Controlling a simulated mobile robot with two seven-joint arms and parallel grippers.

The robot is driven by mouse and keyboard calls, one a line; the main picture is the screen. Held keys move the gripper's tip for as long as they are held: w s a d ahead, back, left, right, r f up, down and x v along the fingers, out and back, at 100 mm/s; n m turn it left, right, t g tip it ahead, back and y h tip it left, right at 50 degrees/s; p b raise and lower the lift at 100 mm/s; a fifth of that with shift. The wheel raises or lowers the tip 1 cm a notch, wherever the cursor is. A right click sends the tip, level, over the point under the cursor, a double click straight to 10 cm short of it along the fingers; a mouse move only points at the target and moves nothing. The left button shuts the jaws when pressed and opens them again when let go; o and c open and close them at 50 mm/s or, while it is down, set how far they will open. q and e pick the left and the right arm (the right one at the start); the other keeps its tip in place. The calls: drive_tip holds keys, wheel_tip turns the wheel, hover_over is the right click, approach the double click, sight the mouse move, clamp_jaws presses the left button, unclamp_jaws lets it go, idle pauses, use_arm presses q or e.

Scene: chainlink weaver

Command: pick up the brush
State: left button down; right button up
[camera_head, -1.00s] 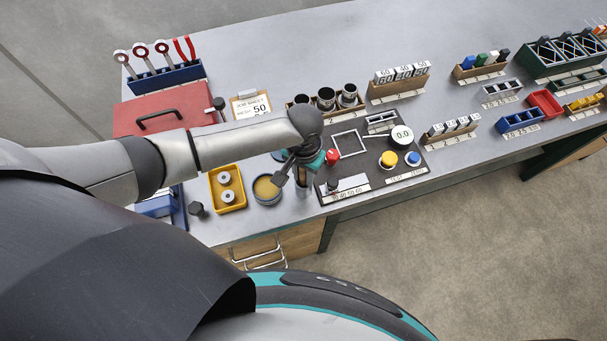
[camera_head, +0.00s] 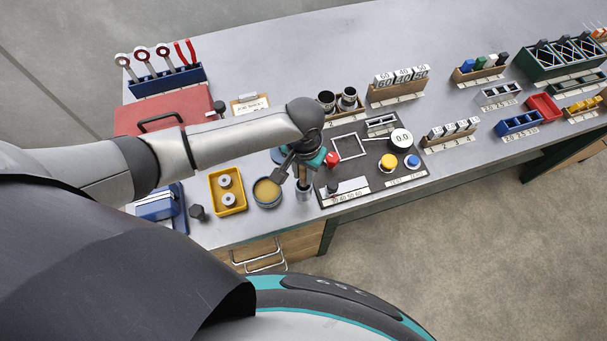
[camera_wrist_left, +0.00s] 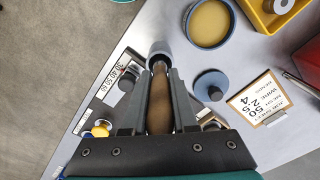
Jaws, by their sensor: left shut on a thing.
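The brush shows in the left wrist view as a brown wooden handle (camera_wrist_left: 158,100) between the two dark fingers of my left gripper (camera_wrist_left: 157,78). The gripper is shut on this handle. The brush's lower end goes into a grey cup (camera_wrist_left: 159,50), and its bristles are hidden. In the head view my left gripper (camera_head: 304,172) points down over the cup (camera_head: 304,192) near the bench's front edge. The brush itself is hard to make out there. My right gripper is not in view.
A round pot of yellowish paste (camera_head: 267,192) stands just left of the cup. A yellow tray (camera_head: 227,190) with white spools lies farther left. A dark gauge mat (camera_head: 375,175) with buttons is close on the right. A red box (camera_head: 165,105) lies behind my arm.

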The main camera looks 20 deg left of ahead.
use_arm(q)
wheel_tip(320, 180, up, 17)
drive_tip(key=p, duration=0.1)
drive_tip(key=shift+r, duration=0.2)
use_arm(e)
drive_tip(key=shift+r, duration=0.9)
